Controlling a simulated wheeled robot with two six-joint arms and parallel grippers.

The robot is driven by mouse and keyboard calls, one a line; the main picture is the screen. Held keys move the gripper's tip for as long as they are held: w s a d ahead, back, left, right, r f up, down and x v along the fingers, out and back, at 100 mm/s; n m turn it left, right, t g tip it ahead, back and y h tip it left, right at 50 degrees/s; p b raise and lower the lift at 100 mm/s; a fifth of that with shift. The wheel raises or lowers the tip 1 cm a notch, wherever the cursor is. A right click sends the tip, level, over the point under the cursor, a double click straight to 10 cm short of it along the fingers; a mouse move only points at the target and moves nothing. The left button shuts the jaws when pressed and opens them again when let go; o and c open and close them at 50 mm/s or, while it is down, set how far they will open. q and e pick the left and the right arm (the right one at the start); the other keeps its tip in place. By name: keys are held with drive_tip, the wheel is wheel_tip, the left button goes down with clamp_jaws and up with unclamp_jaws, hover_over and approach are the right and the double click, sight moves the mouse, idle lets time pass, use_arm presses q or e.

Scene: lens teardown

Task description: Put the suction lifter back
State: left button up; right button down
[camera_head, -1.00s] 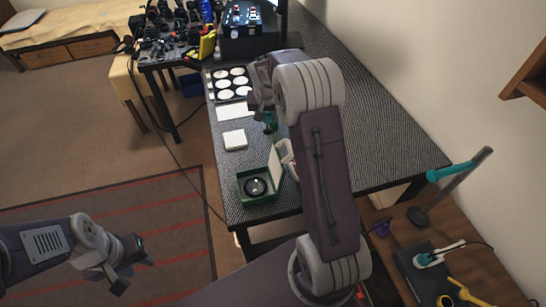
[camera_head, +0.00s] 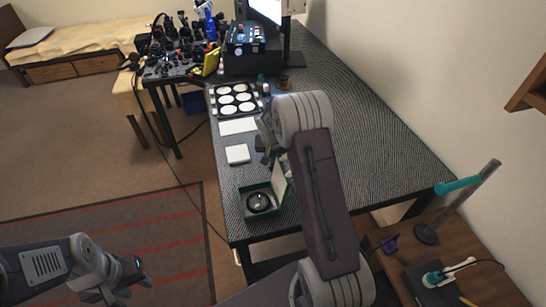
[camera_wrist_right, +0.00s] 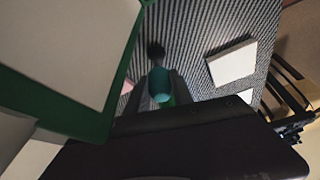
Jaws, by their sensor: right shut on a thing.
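The suction lifter, a teal handle (camera_wrist_right: 160,84) with a dark round cup (camera_wrist_right: 155,50) beyond it, shows in the right wrist view. My right gripper (camera_head: 264,142) is shut on it over the near-left part of the workbench, just beyond the open green box (camera_head: 246,211). In the head view my right arm hides most of the lifter. My left gripper (camera_head: 134,284) hangs empty over the floor at the lower left, its fingers apart.
The green box holds a black round part (camera_head: 259,202); its raised lid (camera_wrist_right: 60,45) is close beside my right gripper. A white square block (camera_head: 237,154), a white sheet (camera_head: 237,126) and a tray of white discs (camera_head: 234,99) lie beyond. The right bench top (camera_head: 372,150) is clear.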

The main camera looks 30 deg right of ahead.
drive_tip(key=shift+w+f, duration=0.15)
drive_tip(key=shift+f, duration=0.05)
drive_tip(key=shift+f, duration=0.15)
drive_tip(key=c, duration=1.1)
unclamp_jaws()
drive_tip(key=shift+r, duration=0.45)
drive_tip(key=p+v, duration=0.1)
drive_tip(key=v, duration=1)
drive_tip(key=shift+s+r, duration=0.25)
drive_tip(key=shift+r, duration=0.05)
